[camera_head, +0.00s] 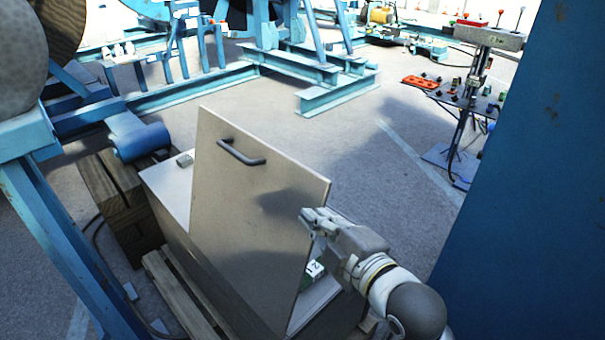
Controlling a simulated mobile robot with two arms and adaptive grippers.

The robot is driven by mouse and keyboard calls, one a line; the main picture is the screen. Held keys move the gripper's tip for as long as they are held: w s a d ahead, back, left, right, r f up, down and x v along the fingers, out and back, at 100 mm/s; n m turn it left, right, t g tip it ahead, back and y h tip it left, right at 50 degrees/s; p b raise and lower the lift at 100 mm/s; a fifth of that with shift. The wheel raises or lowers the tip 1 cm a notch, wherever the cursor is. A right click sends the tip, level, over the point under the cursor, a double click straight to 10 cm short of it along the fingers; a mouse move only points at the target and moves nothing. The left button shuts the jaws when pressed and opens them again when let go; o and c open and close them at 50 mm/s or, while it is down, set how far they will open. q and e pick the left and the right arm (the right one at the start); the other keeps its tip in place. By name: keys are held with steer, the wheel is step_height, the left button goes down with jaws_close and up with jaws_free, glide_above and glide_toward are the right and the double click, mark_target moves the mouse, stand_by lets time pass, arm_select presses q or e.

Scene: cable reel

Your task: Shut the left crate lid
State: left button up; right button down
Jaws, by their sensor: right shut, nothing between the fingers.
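The grey crate (190,262) stands at the bottom centre. Its lid (235,215) is raised, standing steeply on the crate as a flat beige panel. A dark bar handle (241,153) is fixed near the lid's upper left. My right gripper (308,217) is shut and empty at the lid's right edge, overlapping it in the picture; I cannot tell if they touch. A green thing with a white numbered label (315,269) shows behind the lid's right edge, partly hidden. The rest of the crate's inside is hidden. My left gripper is out of view.
Blue steel posts (45,215) stand close on the left, and a large blue panel (535,190) blocks the right. Wooden timbers (112,205) lie left of the crate. A control stand (475,90) is at the back right.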

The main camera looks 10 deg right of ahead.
mark_target(301, 178)
steer(key=shift+n+t+y, duration=0.3)
steer(key=shift+n, duration=0.3)
steer(key=w+p, duration=0.1)
steer(key=w, duration=0.2)
steer(key=w+p, duration=0.2)
steer(key=w, duration=0.2)
steer(key=w+a+r+p, duration=0.1)
steer(key=w+p, duration=0.1)
steer(key=w, duration=0.2)
steer(key=shift+a, duration=0.1)
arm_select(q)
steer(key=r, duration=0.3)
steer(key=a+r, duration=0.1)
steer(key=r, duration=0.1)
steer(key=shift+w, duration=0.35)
arm_select(e)
steer(key=shift+a, duration=0.15)
